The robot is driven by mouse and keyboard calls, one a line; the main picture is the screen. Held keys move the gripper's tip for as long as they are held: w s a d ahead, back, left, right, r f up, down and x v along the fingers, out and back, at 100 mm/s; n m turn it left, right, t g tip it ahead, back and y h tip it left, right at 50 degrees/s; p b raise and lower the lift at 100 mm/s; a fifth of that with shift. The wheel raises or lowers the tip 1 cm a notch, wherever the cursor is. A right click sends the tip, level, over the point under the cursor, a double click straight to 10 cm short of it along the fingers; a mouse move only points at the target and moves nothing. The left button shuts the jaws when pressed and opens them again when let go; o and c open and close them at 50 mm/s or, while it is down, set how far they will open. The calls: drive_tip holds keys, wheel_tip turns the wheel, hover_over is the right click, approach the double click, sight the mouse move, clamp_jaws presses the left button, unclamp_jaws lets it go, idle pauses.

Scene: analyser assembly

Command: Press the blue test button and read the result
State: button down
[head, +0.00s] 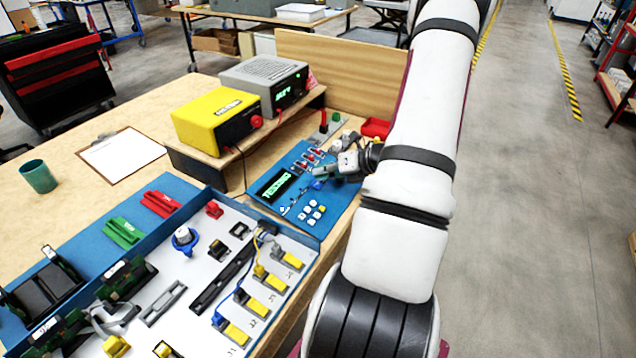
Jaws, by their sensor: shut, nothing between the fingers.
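A blue test panel (338,205) lies on the wooden bench. Its dark display (275,188) shows green characters that look like "TESTING", though they are small and hard to read. A small blue button (317,185) shows on the panel just below my fingertips. My gripper (318,171) reaches in from the right, low over the panel, with its fingers shut and nothing held. The fingertips are right by the blue button, but I cannot tell whether they touch it.
A yellow box (217,115) and a grey power unit (263,75) stand on a wooden shelf behind the panel. Several red-topped parts sit above the display. An assembly tray (165,275) with connectors and cables lies at front left. A clipboard (122,152) and green cup (38,177) are further left.

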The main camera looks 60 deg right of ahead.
drive_tip(key=shift+r, duration=0.1)
drive_tip(key=r+p, duration=0.1)
drive_tip(key=r, duration=0.1)
drive_tip(key=s+r+p, duration=0.1)
drive_tip(key=r+p, duration=0.1)
drive_tip(key=shift+r, duration=0.35)
idle(0.7)
drive_tip(key=w+a+r+n+g+y, duration=0.1)
drive_tip(key=a+r+n+g, duration=0.1)
drive_tip(key=a+r+n, duration=0.6)
drive_tip(key=w+a+r+n+g+y, duration=0.1)
drive_tip(key=a+r+n+g+y, duration=0.15)
drive_tip(key=a+n, duration=0.45)
drive_tip(key=w+a+r+n+g+y, duration=0.1)
drive_tip(key=a+r+n+g, duration=0.1)
drive_tip(key=a+r+n, duration=0.65)
drive_tip(key=s+a+r+n+h, duration=0.3)
drive_tip(key=s+a+n, duration=0.4)
drive_tip(key=s+n, duration=0.1)
drive_tip(key=s+a+r+n+h, duration=0.3)
drive_tip(key=s+a+r+n, duration=0.1)
drive_tip(key=s+a+n, duration=0.3)
drive_tip(key=shift+s+a+n+g, duration=0.35)
drive_tip(key=shift+s+n, duration=0.65)
drive_tip(key=shift+n, duration=1.15)
